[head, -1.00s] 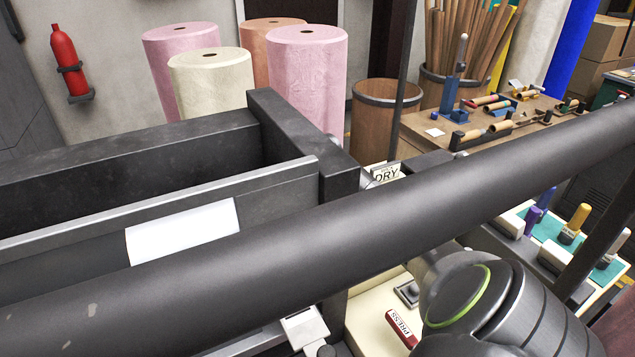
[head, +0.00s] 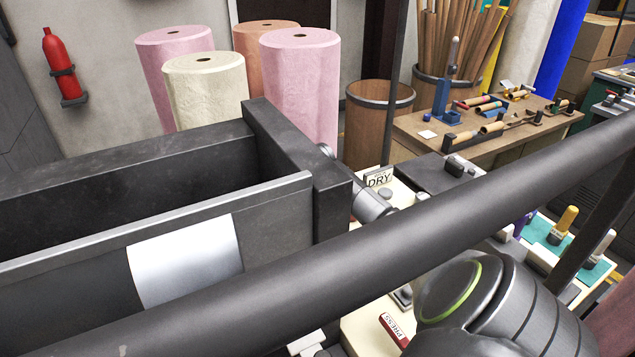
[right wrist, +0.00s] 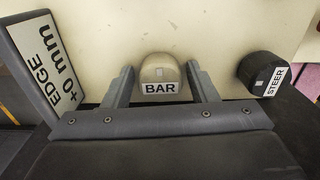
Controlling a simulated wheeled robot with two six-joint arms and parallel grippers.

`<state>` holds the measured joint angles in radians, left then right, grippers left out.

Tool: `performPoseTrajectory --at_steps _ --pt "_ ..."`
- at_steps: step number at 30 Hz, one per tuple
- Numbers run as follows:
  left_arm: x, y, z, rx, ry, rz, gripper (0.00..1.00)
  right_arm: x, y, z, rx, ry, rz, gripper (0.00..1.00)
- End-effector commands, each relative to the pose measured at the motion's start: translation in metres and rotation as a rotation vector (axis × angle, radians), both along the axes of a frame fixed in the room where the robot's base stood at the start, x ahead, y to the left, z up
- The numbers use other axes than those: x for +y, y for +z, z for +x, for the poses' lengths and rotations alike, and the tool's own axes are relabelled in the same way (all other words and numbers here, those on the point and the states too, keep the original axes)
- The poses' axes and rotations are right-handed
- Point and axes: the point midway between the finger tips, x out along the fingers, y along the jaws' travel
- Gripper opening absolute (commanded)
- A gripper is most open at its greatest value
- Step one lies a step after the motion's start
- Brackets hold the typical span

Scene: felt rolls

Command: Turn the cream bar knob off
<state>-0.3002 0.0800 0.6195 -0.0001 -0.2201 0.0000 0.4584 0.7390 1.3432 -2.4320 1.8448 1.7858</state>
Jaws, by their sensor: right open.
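The cream bar knob (right wrist: 159,74) shows in the right wrist view, with a white label reading BAR on its front. It stands out from a cream panel (right wrist: 200,25). My right gripper (right wrist: 159,85) is open, with one finger on each side of the knob. A small gap shows between the knob and each finger. In the head view the knob and the right gripper's fingers are hidden; only part of my right arm shows at the lower right. My left gripper is not in view.
A black knob labelled STEER (right wrist: 262,74) sits to the right of the gripper. An EDGE +0 mm sign (right wrist: 48,50) stands to its left. In the head view a thick dark bar (head: 400,240) crosses the front. A DRY sign (head: 379,177) and a red PRESS label (head: 396,329) lie beyond and below it.

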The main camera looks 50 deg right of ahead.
Motion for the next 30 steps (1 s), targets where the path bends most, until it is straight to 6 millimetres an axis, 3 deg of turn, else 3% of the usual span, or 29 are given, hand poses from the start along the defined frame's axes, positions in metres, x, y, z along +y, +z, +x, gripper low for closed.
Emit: performPoseTrajectory --at_steps 13,24,30 --pt "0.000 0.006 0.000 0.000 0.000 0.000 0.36 0.000 0.001 0.000 0.001 -0.073 -0.001 0.53" --pt "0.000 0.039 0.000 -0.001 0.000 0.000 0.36 0.000 0.003 0.000 0.003 -0.485 0.000 0.53" --pt "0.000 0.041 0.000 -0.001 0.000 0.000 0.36 -0.001 0.000 0.000 0.001 -0.577 -0.001 0.53"
